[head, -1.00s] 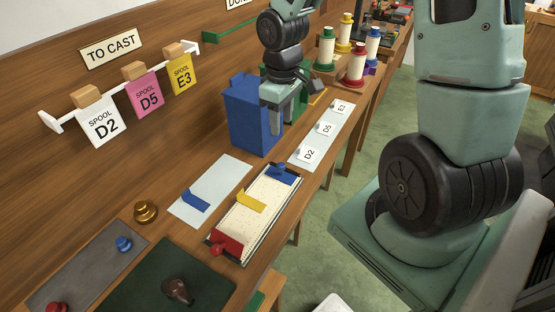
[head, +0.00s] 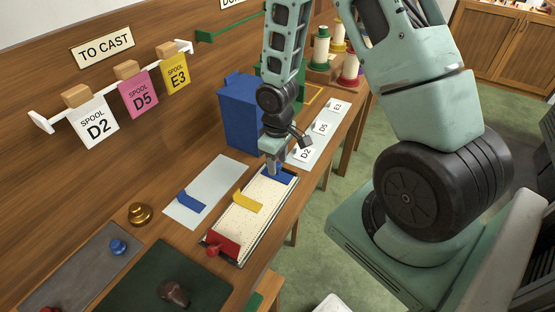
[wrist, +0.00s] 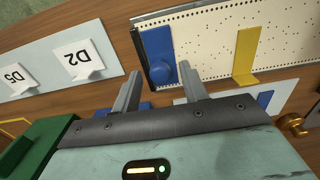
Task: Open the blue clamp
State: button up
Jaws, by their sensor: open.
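The blue clamp (head: 279,177) lies across the far end of the white perforated board (head: 250,222). In the wrist view the blue clamp (wrist: 157,48) is a flat plate with a round knob (wrist: 164,73). My gripper (head: 273,168) points down at that end of the board and covers part of the clamp in the head view. In the wrist view my gripper (wrist: 159,72) is open and empty, one fingertip on each side of the knob. I cannot tell whether the fingers touch it.
A red clamp (head: 225,243) holds the board's near end. A yellow angle piece (head: 247,201) lies on the board. A blue angle piece (head: 191,200) is on a pale mat (head: 215,179) to the left. A tall blue box (head: 240,115) stands close behind my gripper, near the label strip (head: 330,118).

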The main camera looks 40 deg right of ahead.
jog(key=shift+c, duration=0.3)
grip_shut()
